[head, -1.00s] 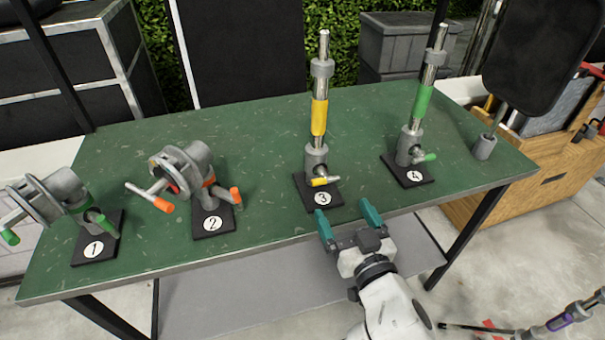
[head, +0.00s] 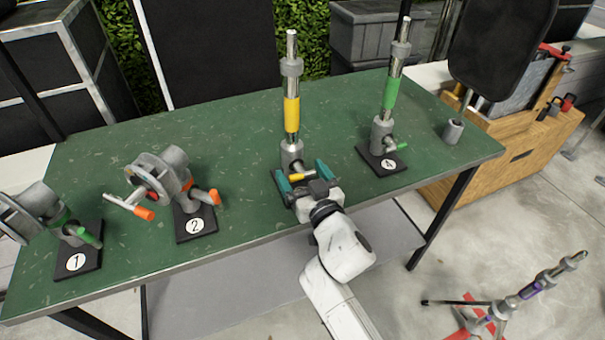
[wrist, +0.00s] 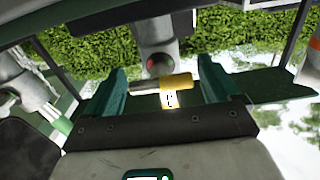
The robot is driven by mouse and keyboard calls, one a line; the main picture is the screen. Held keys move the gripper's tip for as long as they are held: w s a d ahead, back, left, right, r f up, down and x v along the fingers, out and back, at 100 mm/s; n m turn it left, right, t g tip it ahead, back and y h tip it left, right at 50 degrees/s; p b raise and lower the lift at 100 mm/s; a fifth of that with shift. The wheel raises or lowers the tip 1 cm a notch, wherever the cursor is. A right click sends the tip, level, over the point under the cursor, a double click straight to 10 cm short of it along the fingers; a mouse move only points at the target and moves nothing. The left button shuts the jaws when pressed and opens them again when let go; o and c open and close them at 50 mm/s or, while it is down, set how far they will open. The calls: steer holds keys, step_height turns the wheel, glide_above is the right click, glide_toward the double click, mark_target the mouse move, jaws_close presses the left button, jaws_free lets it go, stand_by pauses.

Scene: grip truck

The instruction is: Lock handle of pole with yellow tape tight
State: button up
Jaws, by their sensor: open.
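The pole with yellow tape (head: 291,113) stands upright on its base, with the number plate hidden behind my gripper in the head view. Its handle (head: 299,177) has a yellow end and sticks out low at the front. In the wrist view the handle (wrist: 177,83) lies crosswise between the fingers, with a grey part at left and the yellow end at right. My gripper (head: 304,176) is open, its teal fingers on either side of the handle. In the wrist view there is a gap at the left finger; the yellow end is close to the right finger, and contact cannot be told.
The green-taped pole (head: 388,100) on base 4 stands to the right. Clamps on base 2 (head: 196,223) and base 1 (head: 79,258) stand at left on the green table (head: 240,200). A grey cylinder holding a black panel (head: 453,130) stands at the table's right end.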

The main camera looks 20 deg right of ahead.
steer(key=shift+c, duration=0.3)
steer(key=c, duration=1)
steer(key=shift+n, duration=1)
steer(key=o, duration=1.1)
steer(key=shift+c, duration=0.2)
steer(key=shift+s, duration=0.1)
steer(key=s+b, duration=0.2)
steer(key=s, duration=0.8)
steer(key=shift+s, duration=0.3)
